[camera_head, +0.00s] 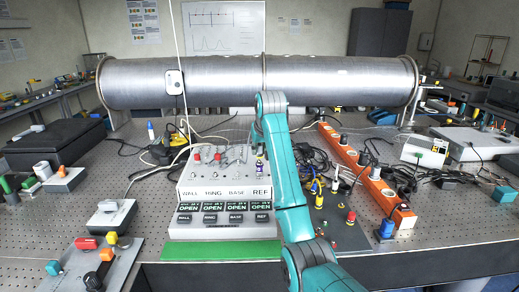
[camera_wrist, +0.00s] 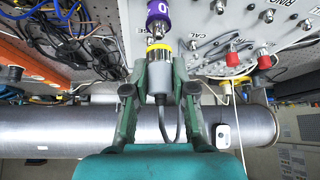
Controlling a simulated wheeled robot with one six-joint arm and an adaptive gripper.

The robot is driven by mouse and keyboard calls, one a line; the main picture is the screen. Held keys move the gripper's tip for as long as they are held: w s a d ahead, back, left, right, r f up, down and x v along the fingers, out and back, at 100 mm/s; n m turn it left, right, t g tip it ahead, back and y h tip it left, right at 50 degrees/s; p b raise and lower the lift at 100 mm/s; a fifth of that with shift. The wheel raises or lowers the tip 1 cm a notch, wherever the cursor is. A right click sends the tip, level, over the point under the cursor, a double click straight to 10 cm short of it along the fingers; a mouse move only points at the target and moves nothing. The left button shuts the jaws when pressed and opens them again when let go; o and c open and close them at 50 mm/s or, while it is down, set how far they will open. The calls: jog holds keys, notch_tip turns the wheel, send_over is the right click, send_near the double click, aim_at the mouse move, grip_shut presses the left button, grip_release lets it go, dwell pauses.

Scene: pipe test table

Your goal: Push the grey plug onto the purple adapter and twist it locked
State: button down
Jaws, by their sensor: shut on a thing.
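The grey plug (camera_wrist: 160,77) has a yellow ring at its front end and a grey cable looping from its back. My gripper (camera_wrist: 159,88) is shut on the plug's sides in the wrist view. The purple adapter (camera_wrist: 159,9) with its metal end lies straight ahead of the yellow ring, roughly in line with the plug. The metal end is at or very near the ring; I cannot tell whether they are joined or locked. In the head view the purple adapter (camera_head: 259,166) stands on the white panel box (camera_head: 217,191), and my teal arm hides the gripper and plug.
Red plugs and toggle switches (camera_wrist: 236,60) sit on the panel beside the gripper. A large steel pipe (camera_head: 230,80) spans the table behind. An orange power strip (camera_head: 360,170) with cables lies to the right. A green mat (camera_head: 220,247) lies in front.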

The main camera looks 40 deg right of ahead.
jog(key=shift+f, duration=1.4)
dwell(0.4)
jog(key=c, duration=1.8)
grip_release()
grip_shut()
jog(key=shift+a+m+h, duration=0.1)
jog(key=shift+m+h, duration=0.3)
jog(key=shift+m, duration=0.5)
jog(key=m, duration=0.1)
jog(key=m+g+h, duration=0.1)
jog(key=m, duration=0.1)
jog(key=shift+f+g+h, duration=0.1)
jog(key=shift+g+h, duration=0.2)
jog(key=shift+m, duration=0.4)
jog(key=shift+m+g, duration=0.3)
jog(key=shift+m, duration=0.2)
jog(key=m+g+h, duration=0.1)
jog(key=m+g, duration=0.1)
jog(key=m, duration=0.1)
jog(key=shift+f+m, duration=0.1)
jog(key=shift+m, duration=0.3)
